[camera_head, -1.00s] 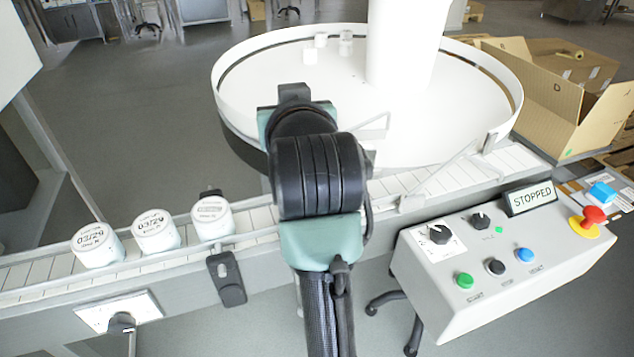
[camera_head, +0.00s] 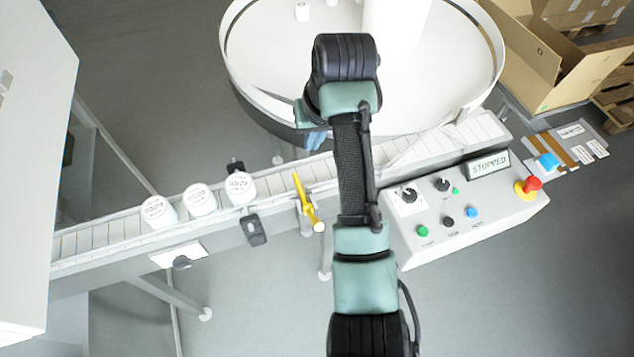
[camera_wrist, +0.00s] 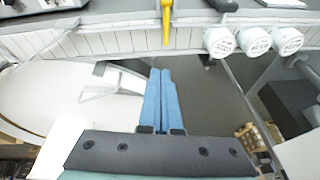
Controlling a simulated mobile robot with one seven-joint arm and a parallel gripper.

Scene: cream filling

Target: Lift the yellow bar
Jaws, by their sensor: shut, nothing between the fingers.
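The yellow bar (camera_head: 308,203) slants across the near side of the conveyor in the head view, right of the white jars. It also shows at the top middle of the wrist view (camera_wrist: 167,22), beyond my fingertips. My gripper (camera_wrist: 160,73) has its two blue fingers pressed together with nothing between them. In the head view my gripper (camera_head: 315,140) is partly hidden by my arm, on the far side of the conveyor from the bar. The fingers are apart from the bar.
Three white jars (camera_head: 200,199) stand on the conveyor (camera_head: 115,230) left of the bar. A round white table (camera_head: 265,55) lies beyond it. The control box (camera_head: 420,250) with buttons and a STOPPED sign (camera_head: 488,164) is at the right. An open carton (camera_head: 560,65) stands behind it.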

